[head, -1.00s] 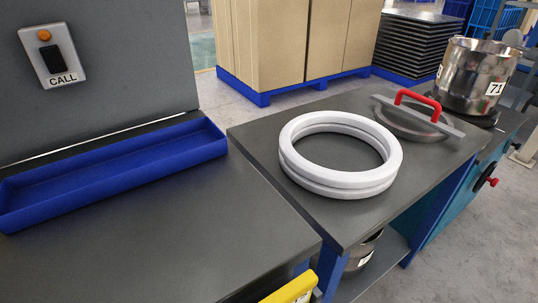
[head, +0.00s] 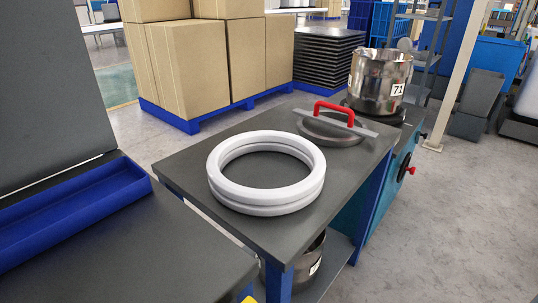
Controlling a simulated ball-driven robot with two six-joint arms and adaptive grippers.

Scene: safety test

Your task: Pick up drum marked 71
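The drum marked 71 (head: 375,84) is a shiny metal, open-topped cylinder with a white label reading 71 on its right side. It stands upright on a dark base at the far right end of the workbench, behind the lid. Neither of my grippers shows in the head view.
Two stacked white rings (head: 225,186) lie on the dark table (head: 190,160). A round lid with a red handle (head: 334,112) and grey bar lies between them and the drum. Another metal drum (head: 313,262) is on the lower shelf. Boxes (head: 190,65) stand behind; floor is free at right.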

